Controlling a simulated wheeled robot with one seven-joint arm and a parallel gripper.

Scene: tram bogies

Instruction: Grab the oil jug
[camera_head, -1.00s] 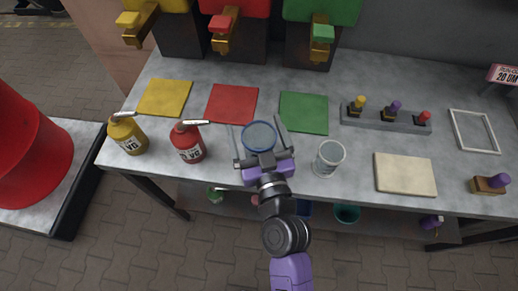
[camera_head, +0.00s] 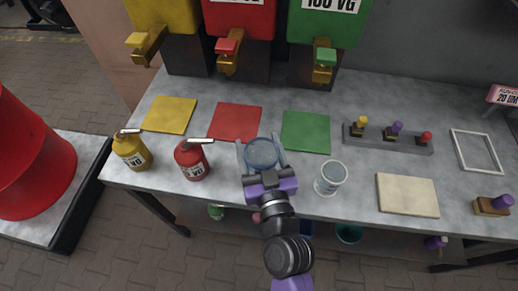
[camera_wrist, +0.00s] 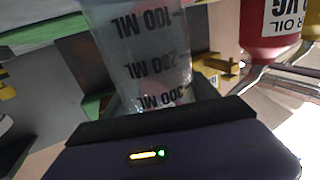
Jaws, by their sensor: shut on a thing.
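The oil jug (camera_head: 262,153) is a clear measuring jug with a blue rim, in front of the red and green mats. My gripper (camera_head: 262,156) is shut on it, with one finger on each side. In the wrist view the jug (camera_wrist: 140,50) fills the space between the jaws and shows upside-down ML markings. It looks empty. I cannot tell whether its base touches the table.
A second clear cup (camera_head: 330,178) stands close on the right. A red oil can (camera_head: 192,162) and a yellow oil can (camera_head: 131,152) stand on the left. Yellow, red and green dispensers with taps (camera_head: 325,60) stand behind. A beige board (camera_head: 407,195) lies on the right.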

